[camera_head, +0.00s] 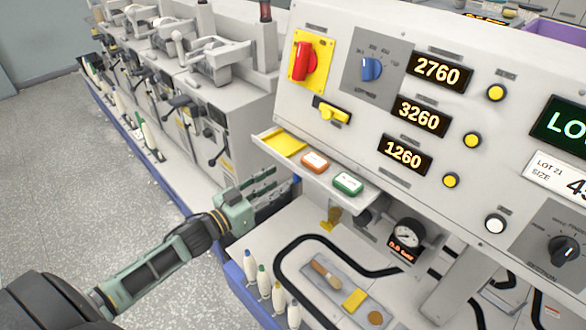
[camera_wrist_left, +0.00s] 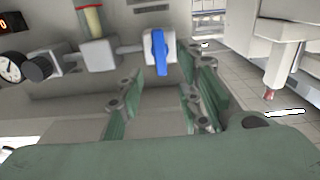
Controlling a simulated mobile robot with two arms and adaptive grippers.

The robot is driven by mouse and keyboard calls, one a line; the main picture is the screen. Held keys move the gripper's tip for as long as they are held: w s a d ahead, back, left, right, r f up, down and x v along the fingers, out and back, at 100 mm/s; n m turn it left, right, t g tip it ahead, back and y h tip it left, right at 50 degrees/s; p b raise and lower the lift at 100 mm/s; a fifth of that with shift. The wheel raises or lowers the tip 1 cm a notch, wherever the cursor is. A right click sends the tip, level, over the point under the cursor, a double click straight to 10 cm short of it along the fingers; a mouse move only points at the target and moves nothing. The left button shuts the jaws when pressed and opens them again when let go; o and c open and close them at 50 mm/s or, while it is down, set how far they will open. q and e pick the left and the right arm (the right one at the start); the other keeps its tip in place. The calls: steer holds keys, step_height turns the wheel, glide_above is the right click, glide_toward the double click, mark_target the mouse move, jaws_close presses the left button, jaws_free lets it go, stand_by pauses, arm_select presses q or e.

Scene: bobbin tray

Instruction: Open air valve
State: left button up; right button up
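The air valve (camera_wrist_left: 146,47) shows in the left wrist view as a white body at the end of a horizontal pipe line. My left gripper (camera_head: 268,196) is at the machine's left side, below that tray. In the left wrist view its green fingers (camera_wrist_left: 165,92) are apart with nothing held. The lever appears between and beyond the fingertips; I see no contact. My right gripper is not in view.
A round gauge (camera_head: 407,235) and a yellowish filter bowl (camera_wrist_left: 89,20) sit along the air line. The small tray (camera_head: 265,136) with orange and green items juts out above my left gripper. Several bobbins (camera_head: 264,280) stand at the blue-edged front. The floor (camera_head: 60,190) is clear.

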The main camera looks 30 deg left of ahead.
arm_select(q)
steer(key=x, duration=0.6)
steer(key=shift+w+p, duration=0.3)
steer(key=shift+p, duration=0.15)
steer(key=shift+d, duration=0.15)
steer(key=c, duration=0.5)
jaws_close()
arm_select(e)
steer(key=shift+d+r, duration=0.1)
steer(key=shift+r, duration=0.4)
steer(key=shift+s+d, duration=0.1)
